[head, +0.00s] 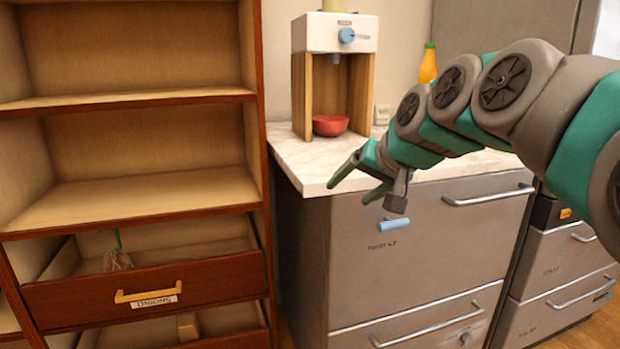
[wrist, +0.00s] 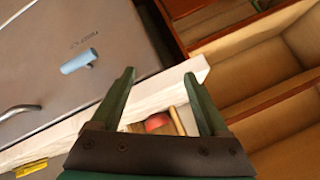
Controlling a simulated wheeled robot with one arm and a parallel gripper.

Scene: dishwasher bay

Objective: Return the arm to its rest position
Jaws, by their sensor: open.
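My arm reaches in from the right of the head view, grey and teal. My gripper (head: 352,182) is open with nothing between its fingers, in front of the counter's edge and above the blue knob (head: 393,225) of the grey appliance. In the wrist view my gripper (wrist: 160,95) shows two green fingers spread apart. Past them are the pale counter edge (wrist: 85,122) and, partly hidden, the red bowl (wrist: 158,123).
A wooden shelf unit (head: 128,98) with a partly open drawer labelled ONIONS (head: 150,290) stands at left. A dispenser (head: 335,33) with the red bowl (head: 330,125) under it and an orange bottle (head: 428,65) stand on the marble counter (head: 300,160). Metal drawer fronts (head: 563,260) are at right.

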